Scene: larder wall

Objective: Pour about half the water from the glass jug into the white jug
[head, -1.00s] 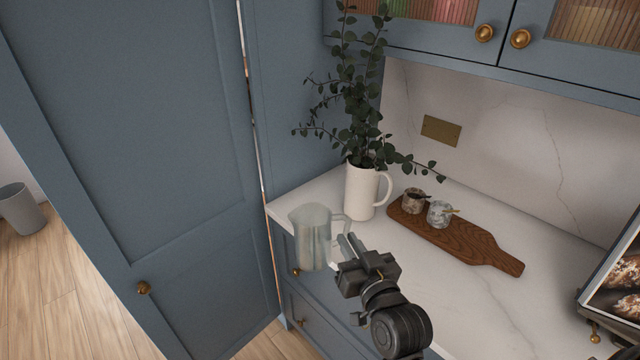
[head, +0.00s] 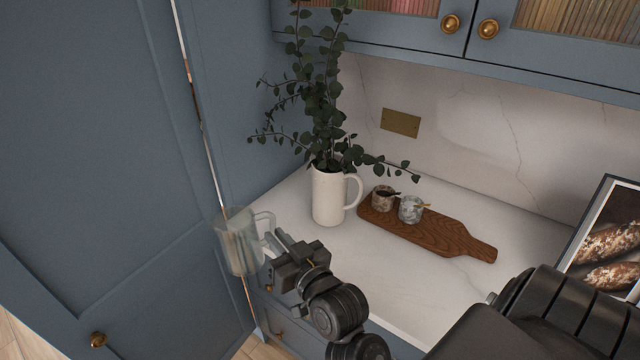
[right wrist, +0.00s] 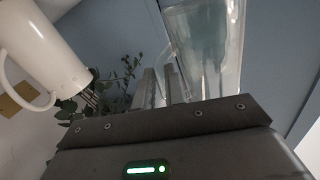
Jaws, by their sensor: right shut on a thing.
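The glass jug (head: 238,243) is held by its handle in my right gripper (head: 270,240), out past the front left edge of the counter. It looks nearly upright and is see-through; its water level is hard to make out in the head view. It also shows in the right wrist view (right wrist: 205,45), beyond the fingers. The white jug (head: 328,197) stands upright on the counter, behind and to the right of the glass jug and apart from it. Leafy green stems (head: 325,110) rise from its mouth. It also shows in the right wrist view (right wrist: 45,45). My left gripper is not in view.
A wooden board (head: 440,236) with two small marbled pots (head: 383,198) lies right of the white jug. A framed bread picture (head: 610,240) stands at the right. A tall blue door (head: 90,150) is close left of the glass jug. The counter front is clear.

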